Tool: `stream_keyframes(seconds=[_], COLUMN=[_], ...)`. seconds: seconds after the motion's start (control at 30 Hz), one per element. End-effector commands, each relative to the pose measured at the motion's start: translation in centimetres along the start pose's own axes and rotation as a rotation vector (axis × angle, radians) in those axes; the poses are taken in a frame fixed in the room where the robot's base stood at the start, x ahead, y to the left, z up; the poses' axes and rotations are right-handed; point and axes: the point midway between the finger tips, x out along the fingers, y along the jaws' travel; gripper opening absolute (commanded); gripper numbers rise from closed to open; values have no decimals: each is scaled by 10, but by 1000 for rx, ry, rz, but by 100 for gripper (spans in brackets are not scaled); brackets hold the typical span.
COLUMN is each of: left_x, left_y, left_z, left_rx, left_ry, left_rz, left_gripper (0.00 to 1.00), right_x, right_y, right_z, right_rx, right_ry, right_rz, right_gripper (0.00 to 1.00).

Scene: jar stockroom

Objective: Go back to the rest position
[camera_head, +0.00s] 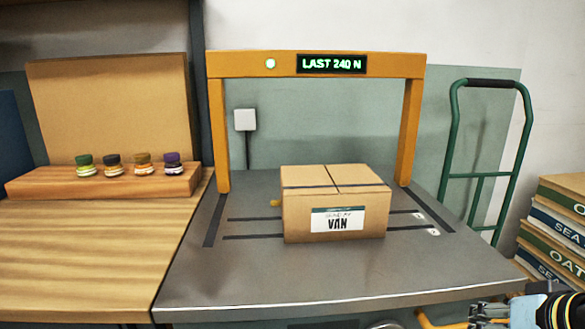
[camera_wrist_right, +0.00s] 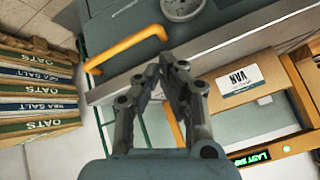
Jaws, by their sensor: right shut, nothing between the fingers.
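My right gripper (camera_head: 484,314) is low at the bottom right of the head view, in front of the bench's right front corner, apart from the box. In the right wrist view its fingers (camera_wrist_right: 172,66) are together with nothing between them. My left gripper is in neither view.
A closed cardboard box (camera_head: 300,215) labelled VAN sits on the grey bench (camera_head: 230,285) under an orange frame (camera_head: 217,130) reading "LAST 240 N". An orange handle (camera_wrist_right: 125,50) lies near my right gripper. A green hand truck (camera_head: 449,140) and stacked cartons (camera_head: 560,225) stand right.

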Motion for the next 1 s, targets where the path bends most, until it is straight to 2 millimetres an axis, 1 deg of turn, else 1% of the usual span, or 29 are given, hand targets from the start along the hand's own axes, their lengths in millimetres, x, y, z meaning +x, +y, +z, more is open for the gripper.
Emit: stream_keyframes(seconds=[0.03, 0.1, 0.2, 0.4, 0.57, 0.6, 0.77, 0.87, 1.0], left_x=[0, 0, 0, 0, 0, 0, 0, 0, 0], left_y=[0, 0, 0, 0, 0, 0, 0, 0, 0], left_z=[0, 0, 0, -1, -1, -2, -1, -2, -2], left_rx=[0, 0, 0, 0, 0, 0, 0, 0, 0], left_ry=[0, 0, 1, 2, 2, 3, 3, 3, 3], left_rz=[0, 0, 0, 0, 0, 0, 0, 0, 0], left_gripper=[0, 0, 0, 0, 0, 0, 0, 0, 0], right_x=[-10, -24, -43, -83, -115, -105, -68, -46, -14], right_y=[4, 10, 18, 34, 45, 49, 63, 73, 90], right_z=[23, 48, 78, 124, 153, 156, 172, 185, 209], right_rx=[-53, -129, -219, -357, -444, -445, -437, -433, -426], right_ry=[-42, -97, -169, -301, -403, -408, -420, -431, -447], right_rz=[30, 71, 119, 192, 236, 238, 241, 244, 248], right_gripper=[0, 0, 0, 0, 0, 0, 0, 0, 0])
